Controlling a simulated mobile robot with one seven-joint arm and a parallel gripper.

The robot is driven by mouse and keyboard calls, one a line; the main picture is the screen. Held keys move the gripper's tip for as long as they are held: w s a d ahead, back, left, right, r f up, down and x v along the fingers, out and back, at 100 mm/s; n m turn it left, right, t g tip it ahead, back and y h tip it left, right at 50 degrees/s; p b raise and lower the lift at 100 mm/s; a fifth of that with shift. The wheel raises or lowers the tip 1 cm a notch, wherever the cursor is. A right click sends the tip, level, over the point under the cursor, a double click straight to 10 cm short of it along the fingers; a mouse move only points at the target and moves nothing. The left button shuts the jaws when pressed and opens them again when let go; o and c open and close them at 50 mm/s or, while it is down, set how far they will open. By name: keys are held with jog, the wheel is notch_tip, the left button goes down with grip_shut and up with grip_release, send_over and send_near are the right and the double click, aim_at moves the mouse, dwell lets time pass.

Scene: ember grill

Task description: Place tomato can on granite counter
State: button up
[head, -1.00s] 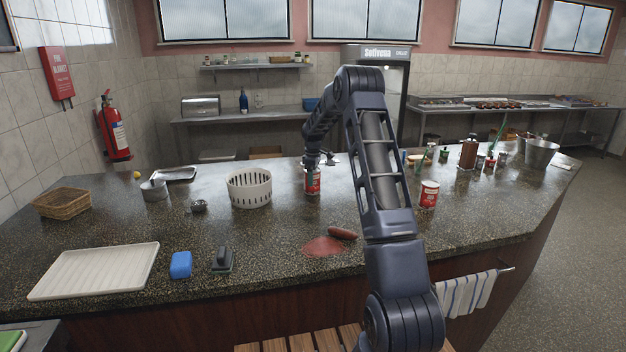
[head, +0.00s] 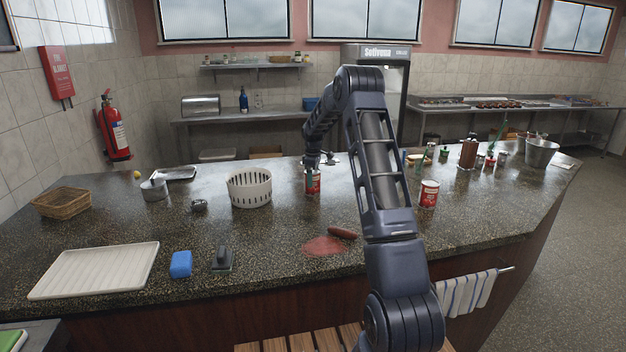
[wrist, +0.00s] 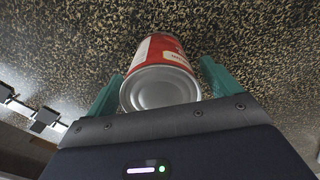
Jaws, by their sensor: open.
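The tomato can (head: 313,183) is red and white and stands upright on the granite counter (head: 285,220), right of the white perforated basket. In the wrist view, the can (wrist: 160,80) shows its silver lid and part of its red label. My gripper (wrist: 158,82) is open, with one green finger on each side of the can and a gap visible at the right finger. In the head view, my gripper (head: 312,172) is at the can's upper part, and my arm hides some of the counter behind it.
A second red and white can (head: 429,193) stands to the right. The white basket (head: 250,188) is to the left. A red powder patch (head: 324,246) and a sausage-like item (head: 342,233) lie in front. The front-left counter holds a white tray (head: 95,270) and blue sponge (head: 181,264).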

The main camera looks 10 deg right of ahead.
notch_tip(320, 180, up, 11)
jog(key=shift+f, duration=0.1)
jog(key=shift+s+r, duration=0.15)
jog(key=shift+r, duration=0.45)
jog(key=s+r+m+t, duration=0.1)
jog(key=s+r+m, duration=0.1)
jog(key=s+r, duration=0.5)
jog(key=s+r+m+t, duration=0.15)
jog(key=s+r, duration=0.25)
jog(key=s, duration=0.8)
jog(key=s+r+m, duration=0.3)
jog(key=s+r, duration=0.2)
jog(key=s, duration=0.4)
jog(key=s+f+m+t, duration=0.1)
jog(key=s+f+m, duration=0.2)
jog(key=s, duration=1.1)
jog(key=s+f+m+t, duration=0.1)
jog(key=s+f+m, duration=0.2)
jog(key=s, duration=1.2)
jog(key=shift+d, duration=0.15)
